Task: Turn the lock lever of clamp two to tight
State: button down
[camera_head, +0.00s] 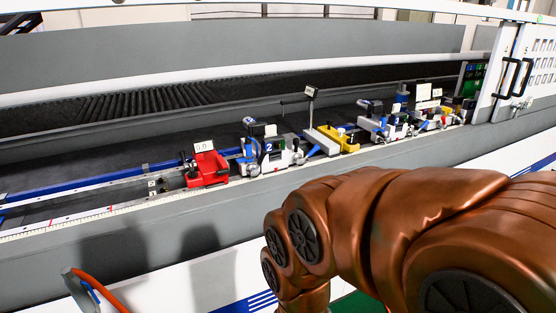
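Clamp two (275,157) is the grey and white clamp unit with a blue "2" label on the machine's rail, left of the picture's middle. It has blue parts and small dark knobs or handles. Its lock lever is too small to tell apart, and I cannot tell which way it is turned. My copper-coloured arm fills the lower right, in front of the machine and well apart from the clamp. My gripper is not in view.
A red stop block (207,169) stands just left of clamp two. A yellow block (333,139) and another clamp unit (383,126) stand to the right. A ruled white scale (95,217) runs along the front edge. Black door handles (514,77) are at the far right.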

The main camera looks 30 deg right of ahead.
aim_at(253, 169)
jog(key=z, duration=1.45)
jog(key=i, duration=1)
jog(key=u, duration=2.1)
